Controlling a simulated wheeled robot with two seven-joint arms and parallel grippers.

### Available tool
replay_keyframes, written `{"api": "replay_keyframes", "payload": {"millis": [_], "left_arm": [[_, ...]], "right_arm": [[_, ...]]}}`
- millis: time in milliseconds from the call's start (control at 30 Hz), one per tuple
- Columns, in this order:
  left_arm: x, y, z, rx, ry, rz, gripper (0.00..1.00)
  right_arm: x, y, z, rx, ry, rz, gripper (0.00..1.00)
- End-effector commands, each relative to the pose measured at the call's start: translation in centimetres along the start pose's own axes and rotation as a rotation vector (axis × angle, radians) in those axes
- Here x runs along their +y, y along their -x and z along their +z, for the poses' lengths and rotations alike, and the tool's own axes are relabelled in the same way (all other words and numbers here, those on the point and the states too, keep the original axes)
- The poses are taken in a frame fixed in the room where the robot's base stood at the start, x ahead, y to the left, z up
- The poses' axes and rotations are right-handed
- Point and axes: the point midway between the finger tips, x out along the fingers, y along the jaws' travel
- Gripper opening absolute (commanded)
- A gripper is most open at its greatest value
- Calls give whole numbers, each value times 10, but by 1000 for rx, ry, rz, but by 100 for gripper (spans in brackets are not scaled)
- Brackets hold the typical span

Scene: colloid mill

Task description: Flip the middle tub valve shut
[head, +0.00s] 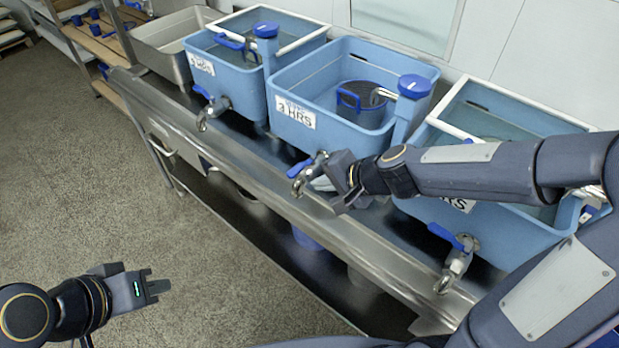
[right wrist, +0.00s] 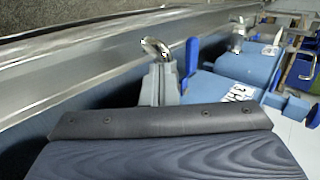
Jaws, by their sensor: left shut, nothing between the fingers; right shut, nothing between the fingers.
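The middle blue tub (head: 345,65) carries a "3 HRS" label. Its metal valve (head: 303,184) sticks out low on the front, with a blue lever (head: 301,168) slanting out to the left of the spout. My right gripper (head: 343,203) is shut and empty, just right of this valve; whether it touches is unclear. In the right wrist view, a curved metal spout (right wrist: 155,47) and an upright blue lever (right wrist: 191,57) show just beyond the gripper. My left gripper (head: 150,288) is shut and empty over the floor, far from the tubs.
The left tub (head: 238,95) and right tub (head: 500,245) have similar valves (head: 212,110) and (head: 455,265) with blue levers. The tubs stand on a steel bench with a raised front edge (head: 240,165). Open floor (head: 100,180) lies to the left.

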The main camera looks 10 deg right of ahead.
Motion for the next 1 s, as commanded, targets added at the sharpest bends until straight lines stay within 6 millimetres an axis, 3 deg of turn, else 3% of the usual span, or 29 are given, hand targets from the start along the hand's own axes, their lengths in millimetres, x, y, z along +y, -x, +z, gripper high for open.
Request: {"api": "replay_keyframes", "payload": {"millis": [33, 233, 1000], "left_arm": [[3, 7, -3, 0, 0, 0, 0], [5, 12, -6, 1, 0, 0, 0], [7, 16, -8, 1, 0, 0, 0]], "right_arm": [[-11, -4, 1, -5, 1, 0, 0], [-25, -20, 0, -1, 1, -1, 0], [-35, -32, 9, 36, -33, 0, 0]]}}
